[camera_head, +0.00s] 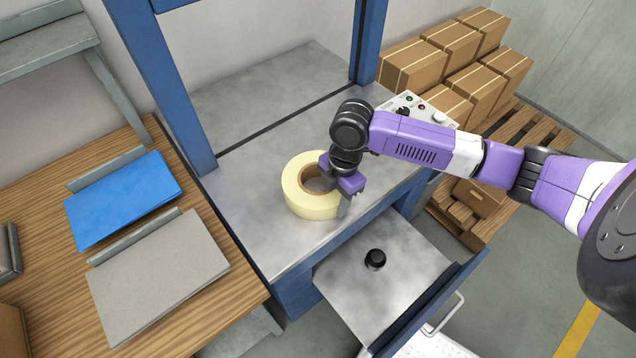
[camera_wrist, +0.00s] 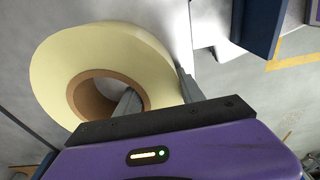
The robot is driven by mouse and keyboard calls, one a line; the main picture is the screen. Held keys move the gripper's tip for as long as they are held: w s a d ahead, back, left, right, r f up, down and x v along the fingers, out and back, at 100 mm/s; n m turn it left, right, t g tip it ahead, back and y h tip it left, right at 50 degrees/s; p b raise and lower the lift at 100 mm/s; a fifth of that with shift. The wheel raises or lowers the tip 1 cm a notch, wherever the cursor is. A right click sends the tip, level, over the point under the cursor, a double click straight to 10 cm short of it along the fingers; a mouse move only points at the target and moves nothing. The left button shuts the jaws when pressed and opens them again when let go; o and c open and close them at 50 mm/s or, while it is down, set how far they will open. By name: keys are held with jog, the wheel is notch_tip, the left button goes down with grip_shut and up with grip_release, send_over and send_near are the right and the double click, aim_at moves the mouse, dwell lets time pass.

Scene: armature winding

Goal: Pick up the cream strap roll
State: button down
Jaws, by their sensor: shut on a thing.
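The cream strap roll (camera_head: 298,188) lies flat on the grey metal top (camera_head: 270,110) of the blue-framed machine. It has a brown core. My gripper (camera_head: 334,196) comes down over the roll's right side. In the wrist view, my gripper (camera_wrist: 160,100) has one finger inside the core and the other against the outer side, shut on the wall of the cream strap roll (camera_wrist: 110,52). In the head view my gripper hides part of the roll's right side. I cannot tell whether the roll is raised off the metal top.
Blue posts (camera_head: 165,85) of the machine stand left and behind. A control box (camera_head: 418,110) is at the top's right edge. Below the front edge is a lower metal surface (camera_head: 365,290) with a black knob (camera_head: 375,259). A wooden table (camera_head: 60,290) with blue and grey stacks stands left; cartons (camera_head: 415,72) stand behind right.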

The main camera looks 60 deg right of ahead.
jog(key=shift+r, duration=0.2)
notch_tip(320, 180, up, 20)
jog(key=b, duration=0.1)
dwell(0.7)
